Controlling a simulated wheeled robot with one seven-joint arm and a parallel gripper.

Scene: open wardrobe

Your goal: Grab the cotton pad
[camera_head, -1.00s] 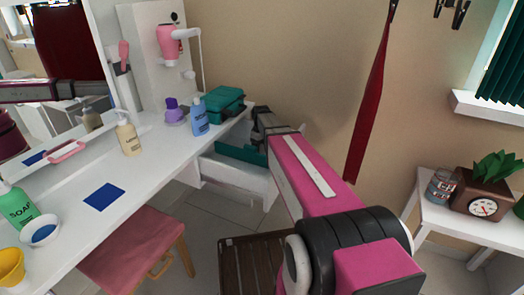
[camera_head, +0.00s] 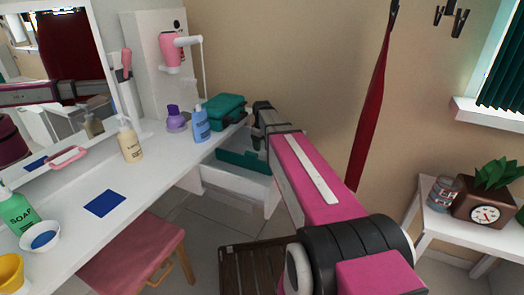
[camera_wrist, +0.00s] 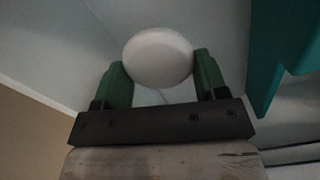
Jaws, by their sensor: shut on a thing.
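A white round cotton pad (camera_wrist: 158,57) is between the two green fingers of my gripper (camera_wrist: 160,78) in the wrist view. The fingers touch it on its left and right sides, and its broad face is toward the camera. Pale surfaces, which look like the drawer inside, lie behind it. In the head view my arm reaches over the open white drawer (camera_head: 238,184) at the desk's far end. My fingers and the pad are hidden there.
A teal box (camera_head: 243,160) is in the drawer; a teal wall (camera_wrist: 283,50) is close right of my gripper. Above, a teal case (camera_head: 226,112), a blue bottle (camera_head: 201,125) and a purple bottle (camera_head: 177,119) stand on the desk. A stool (camera_head: 138,250) stands below.

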